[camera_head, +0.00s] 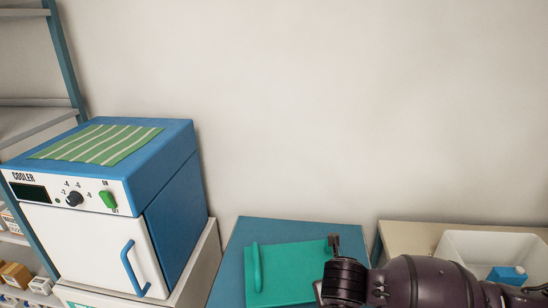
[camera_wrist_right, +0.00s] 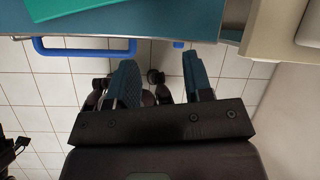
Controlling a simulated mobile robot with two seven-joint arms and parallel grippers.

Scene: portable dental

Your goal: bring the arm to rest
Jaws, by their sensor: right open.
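My right arm (camera_head: 415,282) comes in from the lower right in the head view, over the blue cabinet top. The gripper end is mostly hidden there behind the wrist. In the right wrist view my right gripper (camera_wrist_right: 160,82) is open, its two blue-grey fingers apart with nothing between them. It points down past the cabinet's front edge, with floor tiles beyond the fingers. My left gripper shows in neither view.
A blue-topped cabinet (camera_head: 228,270) carries a teal panel with a handle (camera_head: 290,274). A blue and white cooler (camera_head: 170,190) stands at left. A white bin (camera_head: 470,245) holding a blue box (camera_head: 507,275) is at right.

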